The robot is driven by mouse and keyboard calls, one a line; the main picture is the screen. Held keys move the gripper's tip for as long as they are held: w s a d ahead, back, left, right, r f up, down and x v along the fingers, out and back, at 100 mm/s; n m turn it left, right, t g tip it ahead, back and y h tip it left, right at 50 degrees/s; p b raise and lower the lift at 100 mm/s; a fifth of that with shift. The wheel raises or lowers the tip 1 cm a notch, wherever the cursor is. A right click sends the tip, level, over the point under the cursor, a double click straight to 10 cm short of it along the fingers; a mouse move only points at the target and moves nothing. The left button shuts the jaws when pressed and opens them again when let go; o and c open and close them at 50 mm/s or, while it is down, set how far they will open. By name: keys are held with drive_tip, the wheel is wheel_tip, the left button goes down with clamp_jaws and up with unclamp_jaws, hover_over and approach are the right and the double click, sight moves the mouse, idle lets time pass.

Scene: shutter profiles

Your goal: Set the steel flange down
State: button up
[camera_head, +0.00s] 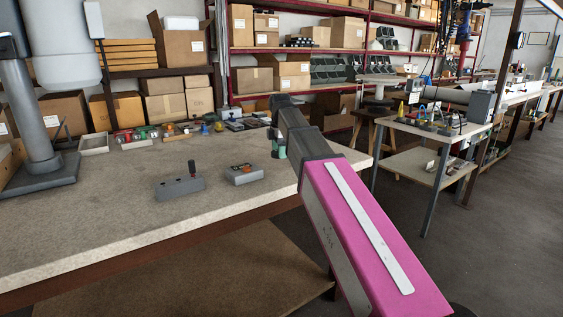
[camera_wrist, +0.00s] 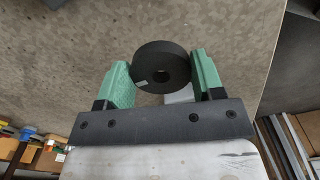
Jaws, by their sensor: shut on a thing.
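The steel flange (camera_wrist: 147,66) is a dark, thick ring with a round hole through its middle and a small pale mark on its rim. In the wrist view it sits between the two green fingers of my gripper (camera_wrist: 163,76), which are shut on it. In the camera on my body, my gripper (camera_head: 279,149) shows as a small green patch at the far end of my pink arm, over the right part of the workbench (camera_head: 100,220). There the flange is mostly hidden or too small to make out clearly. I cannot tell its height above the bench.
A grey box with a black lever (camera_head: 180,188) and a grey button box (camera_head: 244,174) stand on the bench, left of my gripper. A pale tray (camera_head: 94,144) and several small parts line the back. Bare bench top lies in front of the boxes.

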sight(282, 167)
drive_tip(key=shift+d+f, duration=0.35)
drive_tip(key=shift+f, duration=1.9)
drive_tip(key=o, duration=1.1)
drive_tip(key=shift+f, duration=0.1)
wheel_tip(282, 167, up, 12)
drive_tip(key=shift+r, duration=0.15)
